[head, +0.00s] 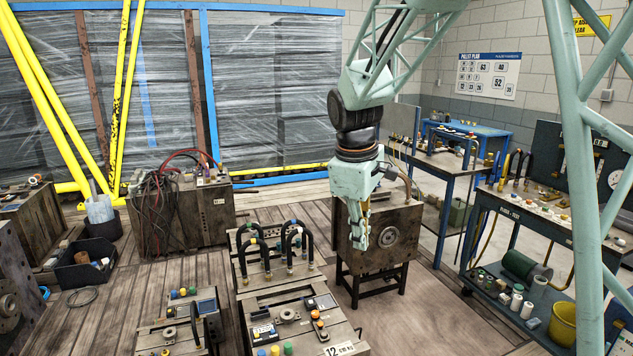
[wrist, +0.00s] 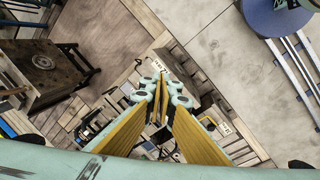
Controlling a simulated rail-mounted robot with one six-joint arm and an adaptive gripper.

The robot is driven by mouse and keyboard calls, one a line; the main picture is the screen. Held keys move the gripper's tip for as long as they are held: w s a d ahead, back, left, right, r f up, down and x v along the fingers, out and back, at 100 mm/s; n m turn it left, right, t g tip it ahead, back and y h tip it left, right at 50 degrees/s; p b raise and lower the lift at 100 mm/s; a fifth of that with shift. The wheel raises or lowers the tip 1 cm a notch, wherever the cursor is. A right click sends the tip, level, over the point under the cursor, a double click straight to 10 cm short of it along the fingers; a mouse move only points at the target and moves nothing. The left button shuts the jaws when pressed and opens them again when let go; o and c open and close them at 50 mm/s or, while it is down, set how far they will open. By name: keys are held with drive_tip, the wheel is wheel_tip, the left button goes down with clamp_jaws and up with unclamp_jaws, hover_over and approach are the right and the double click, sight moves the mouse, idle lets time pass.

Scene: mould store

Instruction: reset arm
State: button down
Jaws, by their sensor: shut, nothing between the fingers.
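My gripper (head: 360,240) is pale green and hangs from my arm near the middle of the head view, pointing down. It is in the air in front of a mould block on a dark stand (head: 391,245). In the wrist view my gripper (wrist: 163,84) shows its two yellow-padded fingers with the tips close together. It is shut and holds nothing. Mould plates lie below and beyond the fingertips in the wrist view, partly hidden by the fingers.
A mould block with black hoses (head: 290,300) stands low in front. A hose-covered mould block (head: 192,215) stands at the left, near a black bin (head: 88,262). A blue bench (head: 480,205) with small parts and a yellow bucket (head: 563,321) are at the right. Plank floor shows between.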

drive_tip(key=s+d+r+m, duration=0.2)
drive_tip(key=s+r, duration=0.2)
drive_tip(key=s, duration=0.1)
drive_tip(key=s+d+r+m, duration=0.1)
drive_tip(key=s+d+r, duration=0.2)
drive_tip(key=s, duration=0.3)
drive_tip(key=s+d+m, duration=0.1)
drive_tip(key=s+m, duration=0.2)
drive_tip(key=s, duration=0.8)
drive_tip(key=s+d+r+m+t, duration=0.1)
drive_tip(key=s+d+m, duration=0.1)
drive_tip(key=s, duration=0.9)
drive_tip(key=s+d+r+m+t+y, duration=0.1)
drive_tip(key=s+m, duration=0.3)
drive_tip(key=s, duration=0.7)
drive_tip(key=shift+s+d, duration=0.15)
drive_tip(key=shift+d, duration=0.45)
drive_tip(key=c, duration=3.4)
unclamp_jaws()
drive_tip(key=shift+c, duration=0.2)
